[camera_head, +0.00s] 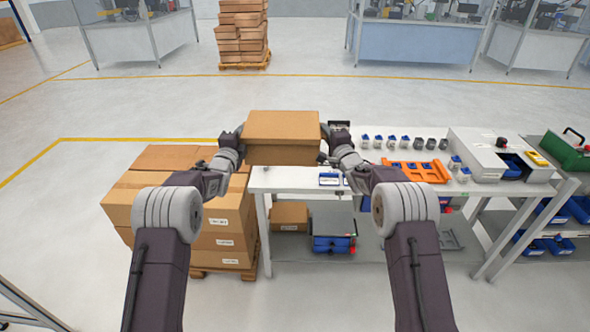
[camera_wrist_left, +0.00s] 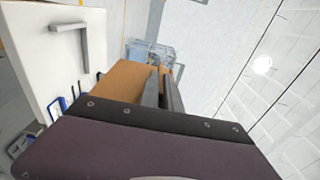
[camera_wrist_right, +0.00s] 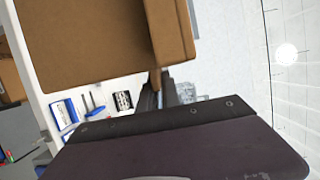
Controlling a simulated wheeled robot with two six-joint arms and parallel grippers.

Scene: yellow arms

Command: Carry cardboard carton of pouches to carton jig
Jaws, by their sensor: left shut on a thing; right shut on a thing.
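The closed brown cardboard carton (camera_head: 283,127) is held level between my two grippers at the left end of the white workbench. It also shows in the left wrist view (camera_wrist_left: 128,80) and large in the right wrist view (camera_wrist_right: 90,45). My left gripper (camera_head: 241,139) is shut on its left side and my right gripper (camera_head: 323,138) is shut on its right side. A grey L-shaped bracket (camera_wrist_left: 84,42), which looks like the carton jig, lies on the white top in the left wrist view. I cannot make it out in the head view. The pouches are hidden.
Stacked cartons on a pallet (camera_head: 230,238) stand left of the workbench (camera_head: 300,180). An orange rack (camera_head: 420,171), small blue-and-white parts and a grey machine (camera_head: 478,152) occupy the bench to the right. A lower shelf holds a carton (camera_head: 290,216) and blue bins.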

